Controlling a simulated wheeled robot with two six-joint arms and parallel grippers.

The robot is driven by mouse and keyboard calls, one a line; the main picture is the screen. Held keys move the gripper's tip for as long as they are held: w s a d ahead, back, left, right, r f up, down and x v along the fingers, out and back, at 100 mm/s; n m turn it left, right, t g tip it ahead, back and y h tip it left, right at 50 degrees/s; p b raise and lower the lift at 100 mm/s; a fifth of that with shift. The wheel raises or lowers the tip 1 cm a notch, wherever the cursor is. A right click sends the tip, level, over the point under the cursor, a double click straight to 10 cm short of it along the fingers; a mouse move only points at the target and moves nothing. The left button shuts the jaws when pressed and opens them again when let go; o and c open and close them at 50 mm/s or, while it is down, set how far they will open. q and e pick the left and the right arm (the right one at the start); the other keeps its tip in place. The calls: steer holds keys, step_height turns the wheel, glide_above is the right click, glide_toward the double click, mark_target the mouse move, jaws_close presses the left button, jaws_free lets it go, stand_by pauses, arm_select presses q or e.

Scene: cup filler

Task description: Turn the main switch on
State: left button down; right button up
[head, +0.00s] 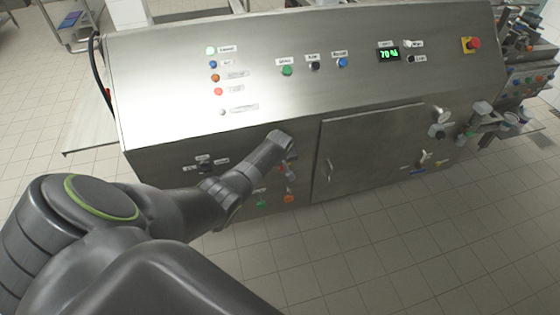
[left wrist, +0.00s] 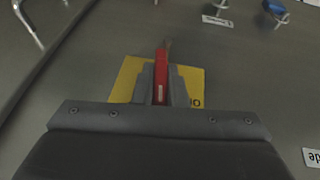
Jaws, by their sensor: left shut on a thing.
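The main switch has a red handle (left wrist: 162,62) on a yellow plate (left wrist: 125,80), in the middle of the left wrist view. My left gripper (left wrist: 161,84) is shut on the red handle, one finger on each side. The handle's far end sticks out beyond the fingertips. Dark lettering on the plate is partly hidden by the gripper. In the head view my left gripper (head: 288,168) is at the front of the steel machine, left of its door, and mostly hides the switch. My right gripper is not in view.
The machine's sloped panel (head: 160,75) carries coloured buttons, a green display (head: 389,54) and a red emergency stop (head: 472,44). A closed door (head: 370,150) is right of my gripper. Green (head: 262,201) and orange (head: 289,198) knobs sit below. Tiled floor in front is clear.

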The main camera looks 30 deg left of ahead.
arm_select(q)
steer(key=shift+g+y, duration=0.4)
stand_by(0.4)
steer(key=c, duration=1.5)
jaws_free()
steer(key=shift+o, duration=0.2)
steer(key=shift+s+d+r, duration=0.1)
steer(key=shift+r, duration=0.35)
steer(key=v, duration=1.6)
steer(key=shift+w+d+r, duration=0.2)
